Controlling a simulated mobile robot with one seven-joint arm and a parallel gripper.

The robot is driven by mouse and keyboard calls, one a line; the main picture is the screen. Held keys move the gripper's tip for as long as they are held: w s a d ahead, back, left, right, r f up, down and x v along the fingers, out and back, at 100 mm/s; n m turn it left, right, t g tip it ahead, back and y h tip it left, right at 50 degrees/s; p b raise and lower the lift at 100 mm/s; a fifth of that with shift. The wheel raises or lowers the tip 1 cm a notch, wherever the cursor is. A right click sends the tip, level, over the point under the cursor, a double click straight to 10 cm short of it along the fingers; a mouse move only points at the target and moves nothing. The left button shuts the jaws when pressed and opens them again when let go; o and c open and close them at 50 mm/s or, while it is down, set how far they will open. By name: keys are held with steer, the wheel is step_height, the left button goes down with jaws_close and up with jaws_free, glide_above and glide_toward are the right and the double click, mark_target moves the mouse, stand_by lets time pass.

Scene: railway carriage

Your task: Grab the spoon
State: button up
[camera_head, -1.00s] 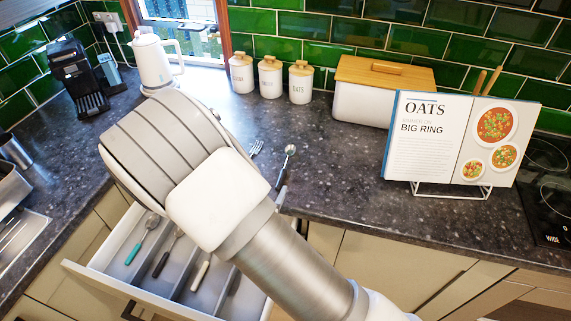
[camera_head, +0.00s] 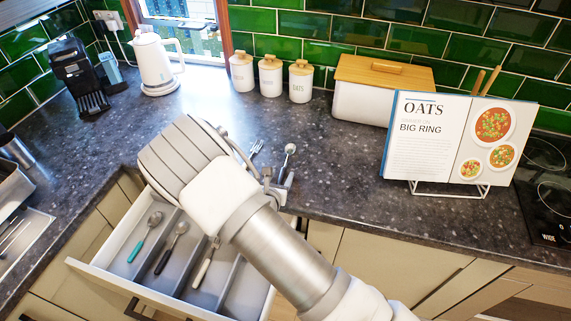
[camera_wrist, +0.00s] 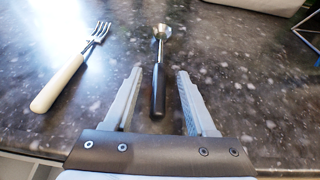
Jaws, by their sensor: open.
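A spoon with a metal bowl (camera_head: 290,150) and a dark handle lies on the dark countertop, behind the open drawer. In the wrist view the spoon (camera_wrist: 158,85) points away from me, its dark handle between my two fingers. My gripper (camera_wrist: 159,74) is open, with one finger on each side of the handle; I see no contact. In the head view my gripper (camera_head: 278,184) is partly hidden by my arm, at the near end of the spoon. A white-handled fork (camera_wrist: 72,68) lies to the left of the spoon; its tines (camera_head: 257,147) also show in the head view.
An open drawer (camera_head: 100,274) below the counter holds a teal-handled spoon (camera_head: 147,236), a black-handled spoon (camera_head: 171,249) and a white-handled utensil (camera_head: 205,266). Canisters (camera_head: 270,77) and a bread box (camera_head: 362,102) stand behind. A cookbook (camera_head: 430,145) stands right. Counter around the spoon is mostly clear.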

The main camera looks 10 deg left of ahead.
jaws_close()
steer(key=shift+r, duration=0.15)
stand_by(0.4)
